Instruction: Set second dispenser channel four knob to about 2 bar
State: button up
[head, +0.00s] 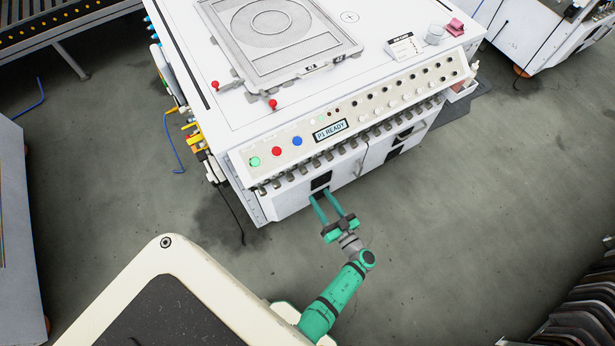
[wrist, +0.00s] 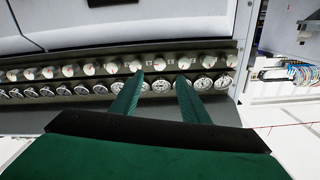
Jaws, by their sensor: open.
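A row of small round white knobs (wrist: 88,69) runs along a dark strip in the wrist view, with a row of round dial gauges (wrist: 100,89) just below it. The labels and dial readings are too small to read, so I cannot tell which knob is channel four of the second dispenser. My gripper (wrist: 160,75) is open and empty, its two green fingers reaching over the gauge row towards the knobs. A knob (wrist: 160,66) shows between the fingertips; I cannot tell whether they touch anything. In the head view my gripper (head: 322,194) is at the machine's lower front.
The white machine (head: 225,120) carries a sloped panel with green, red and blue buttons (head: 276,151) and a "P1 READY" display (head: 331,130). Grey fittings (head: 375,130) line the panel's lower edge. Open grey floor (head: 480,190) lies to the right; cables hang at the machine's left.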

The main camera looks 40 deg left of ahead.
aim_at(304, 171)
jog(key=x, duration=1)
jog(key=shift+a, duration=0.25)
jog(key=shift+w, duration=0.1)
grip_shut()
